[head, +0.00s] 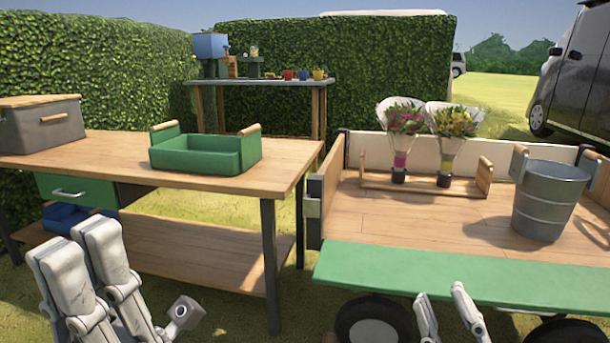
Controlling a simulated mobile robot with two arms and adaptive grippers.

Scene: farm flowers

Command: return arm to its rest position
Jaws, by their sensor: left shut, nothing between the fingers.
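My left gripper (77,240) is at the lower left in the head view, large and close to the camera. Its two pale fingers are side by side, shut with nothing held, in front of the wooden workbench (100,150). My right gripper (440,292) shows at the bottom right, before the cart's green front edge (470,275). Its two slim fingers are apart, with nothing visible between them. The rest of the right gripper is cut off by the frame.
A green tray (195,155) and a grey box (42,125) stand on the bench. The cart bed holds two wrapped bouquets (402,145) (450,150) in a wooden rack (425,190) and a metal bucket (548,205). Cart wheels (372,322) lie below. Grass shows between bench and cart.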

